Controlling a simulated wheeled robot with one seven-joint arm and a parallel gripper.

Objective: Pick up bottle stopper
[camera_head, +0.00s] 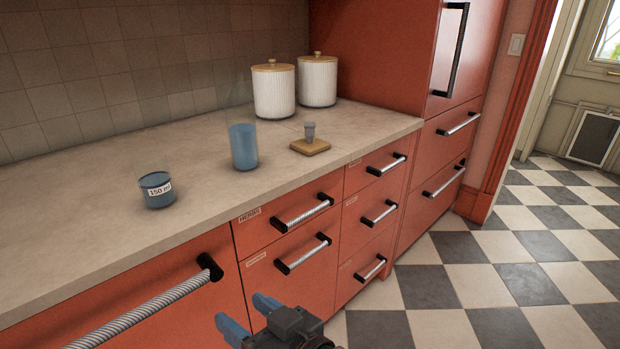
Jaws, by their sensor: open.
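A small grey tapered piece, which looks like the bottle stopper (310,130), stands upright on a square wooden board (311,147) on the counter. My gripper (246,311) is at the bottom of the view, in front of the drawer fronts and low in the picture. Its two blue fingers are apart with nothing seen between them. It is well away from the stopper and not touching it.
On the counter (110,210) stand a tall blue cup (243,147), a short blue cup labelled 150 ml (157,190) and two white ribbed canisters (273,92) (317,82) with wooden lids. Drawer handles (303,213) stick out from the red fronts. The checkered floor at right is clear.

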